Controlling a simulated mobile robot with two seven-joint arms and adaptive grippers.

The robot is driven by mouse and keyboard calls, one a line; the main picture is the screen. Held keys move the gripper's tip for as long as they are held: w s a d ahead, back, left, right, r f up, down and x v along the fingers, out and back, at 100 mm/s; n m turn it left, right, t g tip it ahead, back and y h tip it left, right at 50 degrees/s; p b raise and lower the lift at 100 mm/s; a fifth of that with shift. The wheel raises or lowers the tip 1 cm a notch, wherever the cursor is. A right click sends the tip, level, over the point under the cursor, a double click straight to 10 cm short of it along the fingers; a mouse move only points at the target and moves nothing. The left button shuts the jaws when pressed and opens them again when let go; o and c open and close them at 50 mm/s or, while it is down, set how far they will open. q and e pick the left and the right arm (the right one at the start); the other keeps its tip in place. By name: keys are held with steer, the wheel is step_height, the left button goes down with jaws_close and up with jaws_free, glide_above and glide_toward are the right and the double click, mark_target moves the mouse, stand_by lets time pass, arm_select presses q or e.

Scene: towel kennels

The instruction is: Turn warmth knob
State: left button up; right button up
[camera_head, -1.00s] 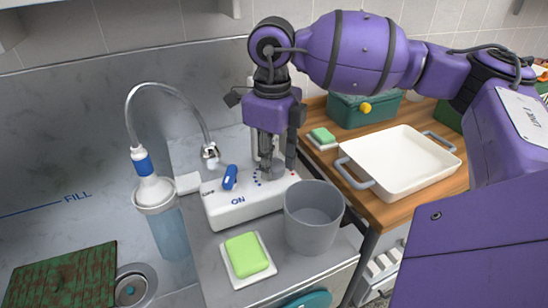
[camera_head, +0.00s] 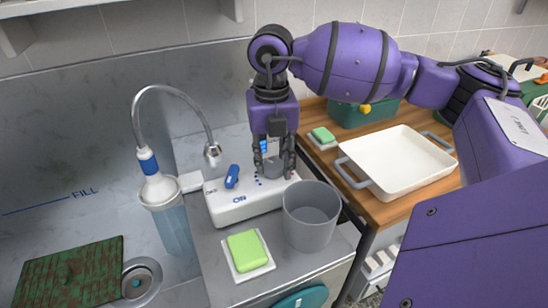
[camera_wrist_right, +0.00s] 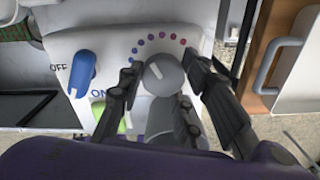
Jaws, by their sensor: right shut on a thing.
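The warmth knob is a round grey dial (camera_wrist_right: 163,73) with a white pointer mark on its upper left part. An arc of dots (camera_wrist_right: 162,36) runs beside it from blue to red. The knob sits on the white control box (camera_head: 228,211), right of a blue ON/OFF lever (camera_head: 232,177), which also shows in the right wrist view (camera_wrist_right: 82,73). My right gripper (camera_head: 274,170) points down over the box, its fingers shut on the knob from both sides; it also shows in the right wrist view (camera_wrist_right: 165,75). My left gripper is not in view.
A grey bin (camera_head: 310,224) stands close in front of the box. A green sponge (camera_head: 248,250) lies on a white dish in front. A curved tap (camera_head: 183,91) and a clear bottle (camera_head: 174,228) stand left. A white tray (camera_head: 398,158) is on the wooden counter right.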

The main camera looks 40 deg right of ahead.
steer(key=shift+a+f+m, duration=0.15)
steer(key=shift+a+m, duration=0.1)
steer(key=shift+m, duration=0.65)
steer(key=o, duration=0.8)
steer(key=shift+o, duration=1.2)
steer(key=shift+w+a, duration=0.1)
